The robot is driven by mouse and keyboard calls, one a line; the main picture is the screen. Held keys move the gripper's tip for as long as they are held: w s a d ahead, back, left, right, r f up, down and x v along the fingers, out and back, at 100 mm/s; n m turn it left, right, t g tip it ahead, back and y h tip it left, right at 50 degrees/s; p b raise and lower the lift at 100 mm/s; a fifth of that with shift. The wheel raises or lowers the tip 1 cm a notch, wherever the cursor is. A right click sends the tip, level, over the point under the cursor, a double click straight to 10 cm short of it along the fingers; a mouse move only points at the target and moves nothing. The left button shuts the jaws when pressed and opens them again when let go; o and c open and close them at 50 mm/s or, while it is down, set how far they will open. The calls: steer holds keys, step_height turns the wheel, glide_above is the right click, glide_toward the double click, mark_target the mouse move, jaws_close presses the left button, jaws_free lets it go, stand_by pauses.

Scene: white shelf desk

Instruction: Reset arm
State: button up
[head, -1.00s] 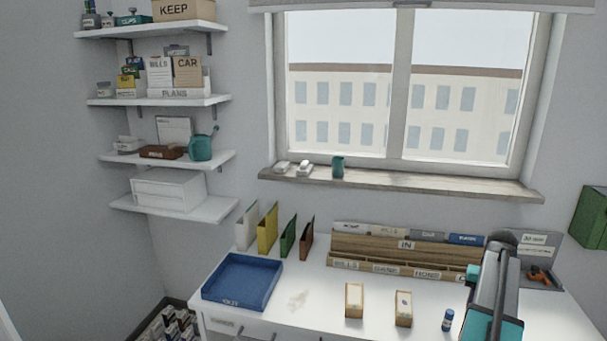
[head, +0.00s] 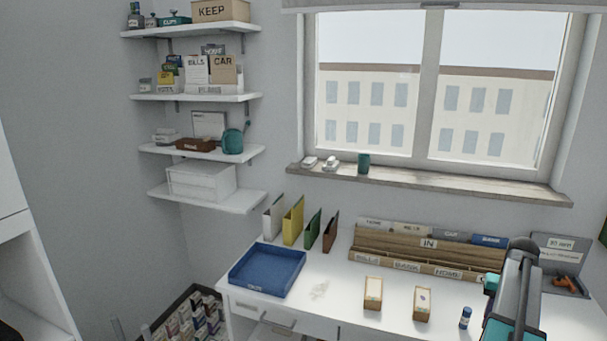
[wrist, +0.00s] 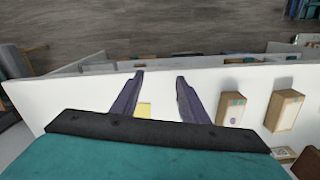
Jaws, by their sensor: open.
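My arm (head: 514,300) shows at the right of the head view, folded over the right part of the white desk (head: 350,318). A small yellow patch (wrist: 144,110) shows between the fingers, on or over the desk. My gripper's fingers cannot be made out in the head view.
On the desk are a blue tray (head: 268,292), two small boxes (head: 373,294) (head: 421,304), a blue bottle (head: 465,318) and the wooden IN organizer (head: 400,245). Upright folders (head: 312,229) stand at the back. Wall shelves (head: 208,200) hang left. A bin of items (head: 188,325) stands on the floor.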

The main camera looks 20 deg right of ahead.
steer(key=w+a+f+n+g+y, duration=0.15)
steer(key=w+a+f, duration=0.35)
steer(key=a+f, duration=0.65)
steer(key=w+a+f+n+g, duration=0.1)
steer(key=w+a+f+n, duration=0.25)
steer(key=a+f, duration=0.75)
steer(key=s+a+f+n+g+b, duration=0.15)
steer(key=a+f, duration=0.25)
steer(key=a, duration=0.5)
steer(key=s+a+f+n+g, duration=0.1)
steer(key=s+a+f, duration=0.25)
steer(key=a, duration=0.65)
steer(key=s+a+f+n+h, duration=0.1)
steer(key=s+a+f, duration=0.5)
steer(key=s, duration=0.3)
steer(key=s+a+f+n+h, duration=0.1)
steer(key=s+a+f, duration=0.5)
steer(key=s+a, duration=0.2)
steer(key=shift+s+a+f+g+b, duration=0.3)
steer(key=shift+s+a+f+b, duration=0.1)
steer(key=shift+s, duration=0.35)
